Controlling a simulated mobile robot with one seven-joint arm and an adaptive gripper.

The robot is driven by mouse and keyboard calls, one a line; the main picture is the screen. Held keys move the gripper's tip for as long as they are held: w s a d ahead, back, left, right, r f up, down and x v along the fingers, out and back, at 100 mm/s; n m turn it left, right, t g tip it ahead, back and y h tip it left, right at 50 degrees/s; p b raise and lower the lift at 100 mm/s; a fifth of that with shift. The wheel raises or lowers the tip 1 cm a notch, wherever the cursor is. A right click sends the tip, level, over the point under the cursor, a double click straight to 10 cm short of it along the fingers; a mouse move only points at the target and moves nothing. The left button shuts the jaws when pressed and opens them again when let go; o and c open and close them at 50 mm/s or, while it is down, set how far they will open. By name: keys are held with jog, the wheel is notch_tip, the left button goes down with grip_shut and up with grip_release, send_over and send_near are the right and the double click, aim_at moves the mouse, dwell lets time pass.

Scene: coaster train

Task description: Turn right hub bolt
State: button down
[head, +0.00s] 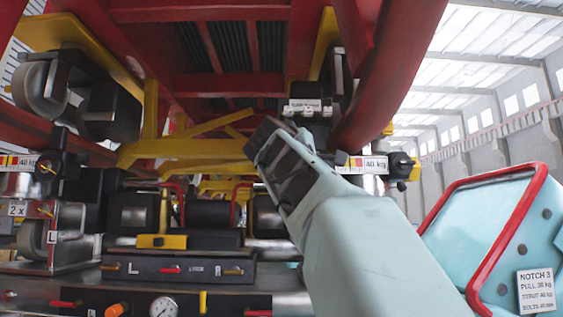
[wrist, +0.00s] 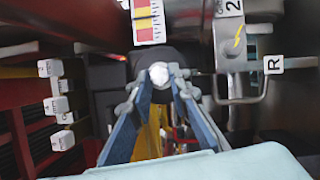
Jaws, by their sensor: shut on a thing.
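In the wrist view, the two fingers of my gripper (wrist: 160,82) close in from both sides on a small pale round bolt head (wrist: 158,73). The bolt sits at the front of a dark round hub (wrist: 152,57), below a red and yellow marked label (wrist: 148,22). My gripper is shut on the bolt, with the fingertips at its sides. In the head view, my pale arm reaches up from the lower right, and its dark wrist end hides the fingertips and the bolt. I cannot tell how far the bolt is turned.
In the head view, a "40 kg" label (head: 375,165) is beside my arm. A black box marked L and R (head: 180,268) and a gauge (head: 163,307) are below. A teal case with a red rail (head: 505,235) stands right. Red beams (head: 388,75) hang close overhead.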

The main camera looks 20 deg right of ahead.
jog(key=shift+d+r+m+g+y+p, duration=0.1)
jog(key=shift+m+g+y+p, duration=0.25)
jog(key=shift+m+p, duration=0.75)
jog(key=shift+a+r+m+g+y+p, duration=0.15)
jog(key=shift+m+g+y+p, duration=0.2)
jog(key=shift+m+p, duration=0.7)
jog(key=shift+d+r+m+g+y+p, duration=0.15)
jog(key=shift+m+y+p, duration=0.25)
jog(key=shift+m+p, duration=0.65)
jog(key=shift+f, duration=0.15)
jog(key=c, duration=1.8)
grip_release()
